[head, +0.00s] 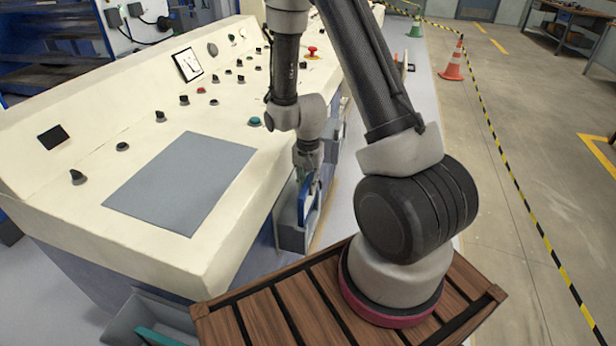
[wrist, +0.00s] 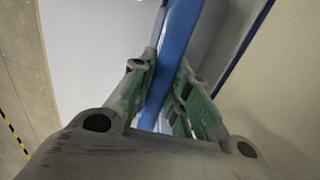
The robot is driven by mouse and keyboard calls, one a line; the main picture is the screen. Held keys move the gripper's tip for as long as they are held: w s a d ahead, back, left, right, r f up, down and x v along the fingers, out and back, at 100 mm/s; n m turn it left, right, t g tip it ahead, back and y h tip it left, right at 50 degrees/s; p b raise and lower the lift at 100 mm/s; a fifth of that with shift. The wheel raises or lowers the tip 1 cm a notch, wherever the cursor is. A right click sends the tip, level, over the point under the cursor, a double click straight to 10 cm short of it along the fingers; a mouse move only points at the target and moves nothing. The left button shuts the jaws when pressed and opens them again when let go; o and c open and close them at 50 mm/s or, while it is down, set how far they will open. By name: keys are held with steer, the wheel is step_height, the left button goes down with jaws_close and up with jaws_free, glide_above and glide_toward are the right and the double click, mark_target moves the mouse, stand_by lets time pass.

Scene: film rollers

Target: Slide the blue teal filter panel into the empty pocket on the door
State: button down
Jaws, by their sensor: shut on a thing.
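My gripper (head: 308,176) points down beside the console's right side. In the wrist view my gripper (wrist: 166,82) has its green-padded fingers closed on both faces of a thin blue panel (wrist: 180,30). The blue panel (head: 303,198) stands roughly upright below the fingers in the head view. A grey open-topped pocket (head: 291,239) is on the console's side, right at the panel's lower part. I cannot tell how deep the panel sits in it, as the lower edge is hidden. A teal piece (head: 158,337) lies in a grey bin (head: 128,318) at the bottom left.
The cream console (head: 130,235) with knobs and a grey plate stands left of my arm. A slatted wooden platform (head: 290,310) is under my arm's base. An orange cone (head: 452,62) and striped tape edge the clear floor at the right.

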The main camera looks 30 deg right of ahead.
steer(key=shift+f, duration=2.2)
steer(key=shift+f, duration=0.8)
steer(key=c, duration=1.3)
jaws_free()
steer(key=shift+r, duration=0.1)
step_height(320, 180, up, 12)
steer(key=shift+f, duration=0.1)
